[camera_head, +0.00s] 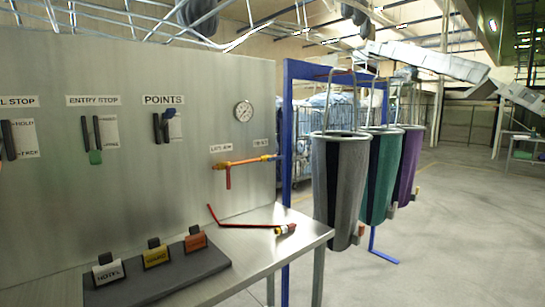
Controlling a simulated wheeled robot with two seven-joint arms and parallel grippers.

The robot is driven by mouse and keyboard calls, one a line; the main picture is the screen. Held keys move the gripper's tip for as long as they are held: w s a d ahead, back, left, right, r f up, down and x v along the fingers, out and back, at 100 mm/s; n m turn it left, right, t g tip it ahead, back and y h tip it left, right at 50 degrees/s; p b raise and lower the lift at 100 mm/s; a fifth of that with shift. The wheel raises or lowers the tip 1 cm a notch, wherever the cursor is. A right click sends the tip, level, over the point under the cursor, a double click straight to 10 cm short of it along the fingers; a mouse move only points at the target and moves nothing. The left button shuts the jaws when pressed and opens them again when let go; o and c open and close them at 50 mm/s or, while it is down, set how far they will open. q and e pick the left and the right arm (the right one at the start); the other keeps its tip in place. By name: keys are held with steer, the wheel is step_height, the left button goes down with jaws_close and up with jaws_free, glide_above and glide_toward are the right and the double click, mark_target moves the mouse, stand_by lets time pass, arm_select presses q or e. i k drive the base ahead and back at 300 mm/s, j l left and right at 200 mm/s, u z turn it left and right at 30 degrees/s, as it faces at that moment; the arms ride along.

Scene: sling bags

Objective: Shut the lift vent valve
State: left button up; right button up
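A thin orange and yellow pipe with a valve (246,161) runs along the grey panel, below a round white gauge (243,111). A short red-orange handle (228,178) hangs straight down from the left part of the pipe, across its line. Small labels above the pipe (221,148) are too small to read surely, so I cannot tell which part is the lift vent valve. Neither of my grippers shows in the head view.
A metal table (262,245) stands before the panel. Panel levers (93,135) are left. Grey, green and purple bags (340,185) hang right.

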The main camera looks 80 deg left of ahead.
mark_target(278, 158)
steer(key=j+u, duration=0.15)
steer(key=u, duration=0.3)
steer(key=j+u, duration=0.1)
steer(key=u, duration=0.35)
steer(key=i+j+u, duration=0.1)
steer(key=u, duration=0.35)
steer(key=j+u, duration=0.15)
steer(key=u, duration=0.3)
steer(key=i+u, duration=0.15)
steer(key=u, duration=0.3)
steer(key=i+j+u, duration=0.1)
steer(key=u, duration=0.35)
steer(key=l+u, duration=0.1)
steer(key=i+l, duration=0.05)
